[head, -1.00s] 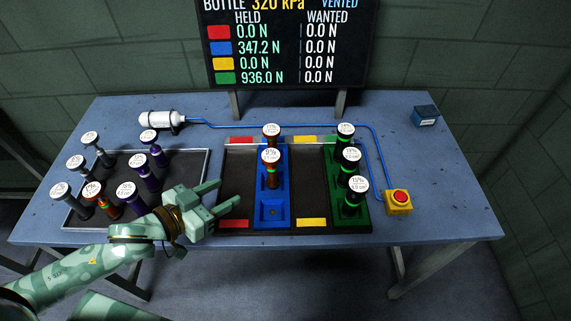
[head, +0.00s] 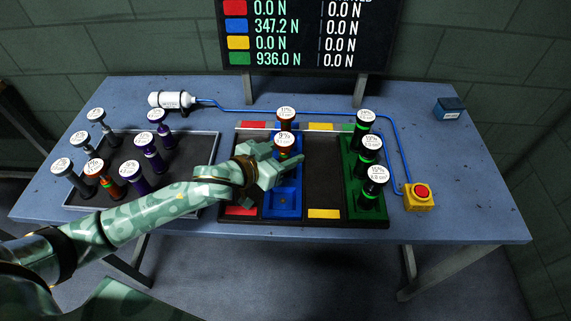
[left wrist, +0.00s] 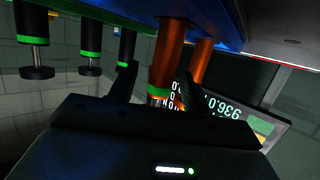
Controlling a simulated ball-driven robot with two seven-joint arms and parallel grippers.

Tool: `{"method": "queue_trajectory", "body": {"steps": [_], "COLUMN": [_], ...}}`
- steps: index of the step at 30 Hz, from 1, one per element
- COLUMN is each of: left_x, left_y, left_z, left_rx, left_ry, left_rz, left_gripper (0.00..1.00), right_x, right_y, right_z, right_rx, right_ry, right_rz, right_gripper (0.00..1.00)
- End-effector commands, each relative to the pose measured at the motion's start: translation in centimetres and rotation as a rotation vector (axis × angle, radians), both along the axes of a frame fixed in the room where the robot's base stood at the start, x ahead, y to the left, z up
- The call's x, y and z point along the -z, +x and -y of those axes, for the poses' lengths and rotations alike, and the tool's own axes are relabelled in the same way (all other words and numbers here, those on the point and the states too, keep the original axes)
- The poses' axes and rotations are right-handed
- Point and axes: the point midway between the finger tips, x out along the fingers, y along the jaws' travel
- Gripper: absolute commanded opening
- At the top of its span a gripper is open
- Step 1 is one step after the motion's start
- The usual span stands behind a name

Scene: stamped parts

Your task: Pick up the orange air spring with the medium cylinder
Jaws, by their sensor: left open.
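An orange air spring (head: 282,146) with a white round cap stands in the blue lane of the rack. Another orange air spring (head: 286,124) stands behind it. A third orange air spring (head: 106,185) is in the left tray. I cannot tell their cylinder sizes for sure. My left gripper (head: 278,161) is open at the front spring in the blue lane and partly covers its lower body. In the left wrist view, an orange spring (left wrist: 167,55) with a green band lies between the open fingers (left wrist: 157,85); contact cannot be told. The other orange spring (left wrist: 203,58) is beyond. My right gripper is out of view.
The tray (head: 210,145) holds several grey and purple springs. Green-banded black springs (head: 368,150) stand in the green lane (head: 355,205) to the right. A yellow box with a red button (head: 420,196), blue tubing and a white bottle (head: 170,100) are on the table.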

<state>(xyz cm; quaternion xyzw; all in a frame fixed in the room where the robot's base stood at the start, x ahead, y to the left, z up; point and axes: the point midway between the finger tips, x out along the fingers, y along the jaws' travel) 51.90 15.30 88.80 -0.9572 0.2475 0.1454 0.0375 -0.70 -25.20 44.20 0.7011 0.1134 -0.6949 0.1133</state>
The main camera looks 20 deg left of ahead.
Motion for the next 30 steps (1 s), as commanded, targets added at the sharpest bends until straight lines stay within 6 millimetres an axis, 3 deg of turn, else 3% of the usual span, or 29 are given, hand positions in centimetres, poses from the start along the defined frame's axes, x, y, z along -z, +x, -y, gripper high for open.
{"method": "queue_trajectory", "body": {"steps": [6,11,12,23,30], "left_x": [0.0,0.0,0.0,-0.6,-4.5], "left_y": [0.1,0.1,0.1,0.1,-0.4], "left_z": [0.0,0.0,0.0,0.0,0.2], "left_rx": [0.0,0.0,0.0,-0.001,0.001], "left_ry": [0.0,0.0,0.0,0.0,-0.002], "left_rz": [0.0,0.0,0.0,0.002,0.005], "left_gripper": [0.48,0.04,0.0,0.0,0.0], "right_x": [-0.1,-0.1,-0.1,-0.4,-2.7], "right_y": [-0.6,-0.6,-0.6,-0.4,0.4], "right_z": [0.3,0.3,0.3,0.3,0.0], "right_rx": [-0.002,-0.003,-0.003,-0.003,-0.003], "right_ry": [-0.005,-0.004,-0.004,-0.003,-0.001], "right_rz": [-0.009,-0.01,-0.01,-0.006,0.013], "right_gripper": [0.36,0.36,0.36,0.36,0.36]}}
